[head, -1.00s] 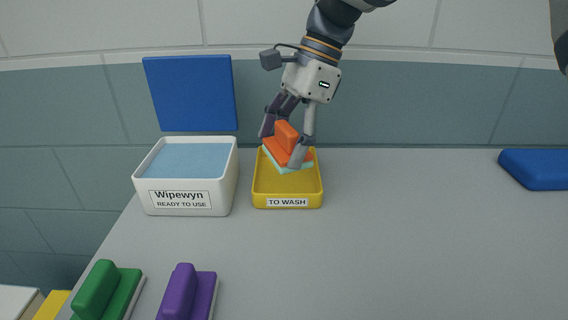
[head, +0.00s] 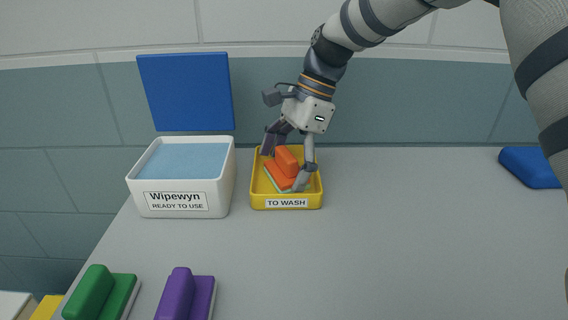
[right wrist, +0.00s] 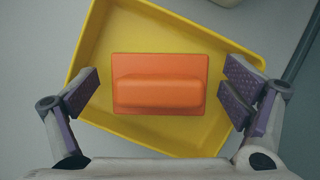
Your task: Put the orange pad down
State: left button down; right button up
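The orange pad (head: 281,176) has a raised orange grip and a pale underside, and it lies slightly turned inside the yellow tray (head: 287,203) labelled "TO WASH". In the right wrist view the orange pad (right wrist: 158,84) sits within the walls of the yellow tray (right wrist: 240,58). My right gripper (head: 287,168) is over the tray with its fingers spread. In the right wrist view the right gripper (right wrist: 160,92) has clear gaps between both finger pads and the orange pad. My left gripper does not show.
A white box (head: 178,201) labelled "Wipewyn READY TO USE", with a raised blue lid (head: 186,92), stands left of the tray. A green pad (head: 100,294) and a purple pad (head: 185,295) lie front left. A blue object (head: 530,167) lies far right. The middle of the counter is clear.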

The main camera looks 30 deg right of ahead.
jog(key=v, duration=1.2)
jog(key=shift+r, duration=0.2)
